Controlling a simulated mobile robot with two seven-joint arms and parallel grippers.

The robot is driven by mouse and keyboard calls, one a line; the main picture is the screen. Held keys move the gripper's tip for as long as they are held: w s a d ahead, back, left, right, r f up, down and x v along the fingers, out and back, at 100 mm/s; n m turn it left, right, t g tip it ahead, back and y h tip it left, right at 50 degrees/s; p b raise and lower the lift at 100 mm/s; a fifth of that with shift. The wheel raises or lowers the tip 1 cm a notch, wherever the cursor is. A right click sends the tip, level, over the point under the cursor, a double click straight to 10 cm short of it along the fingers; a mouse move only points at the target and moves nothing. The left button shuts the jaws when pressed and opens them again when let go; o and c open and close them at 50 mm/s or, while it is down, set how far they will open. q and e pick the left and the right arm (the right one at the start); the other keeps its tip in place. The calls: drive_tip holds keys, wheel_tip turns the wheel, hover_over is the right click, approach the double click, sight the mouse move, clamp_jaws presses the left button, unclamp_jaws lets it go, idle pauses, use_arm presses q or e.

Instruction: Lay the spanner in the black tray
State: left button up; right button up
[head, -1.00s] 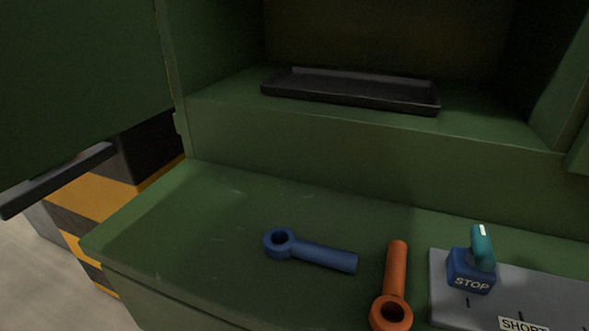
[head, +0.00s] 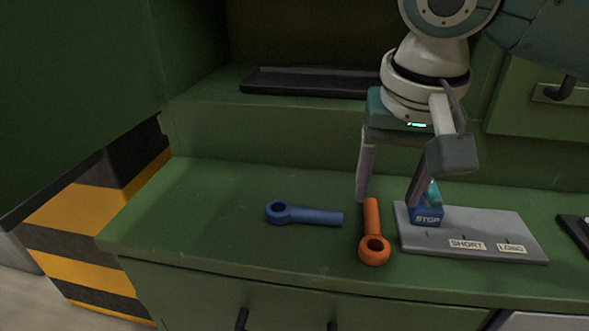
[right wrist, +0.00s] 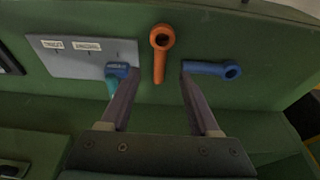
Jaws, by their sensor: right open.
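Two ring-ended tools lie on the green ledge: a blue spanner (head: 312,217) with its ring to the left, and an orange spanner (head: 371,220) with its ring toward the front edge. The right wrist view shows the orange one (right wrist: 159,66) between my finger lines and the blue one (right wrist: 206,68) beside a fingertip. My right gripper (head: 388,202) is open and empty, pointing down above the ledge behind the orange spanner. The black tray (head: 300,92) is on the raised shelf behind; my right arm hides its right end. My left gripper is out of view.
A grey plate (head: 480,235) with SHORT and LONG labels bears a blue STOP block (head: 427,218) with a teal lever, close to my right finger. A dark object (head: 578,232) lies at the right edge. The ledge left of the blue spanner is clear.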

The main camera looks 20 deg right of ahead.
sight(374, 225)
drive_tip(key=x, duration=0.3)
drive_tip(key=b+x, duration=0.1)
drive_tip(key=x, duration=0.2)
drive_tip(key=b+x, duration=0.1)
drive_tip(key=x, duration=0.2)
drive_tip(key=shift+w+d+r, duration=0.15)
drive_tip(key=shift+w, duration=0.1)
clamp_jaws()
idle(0.4)
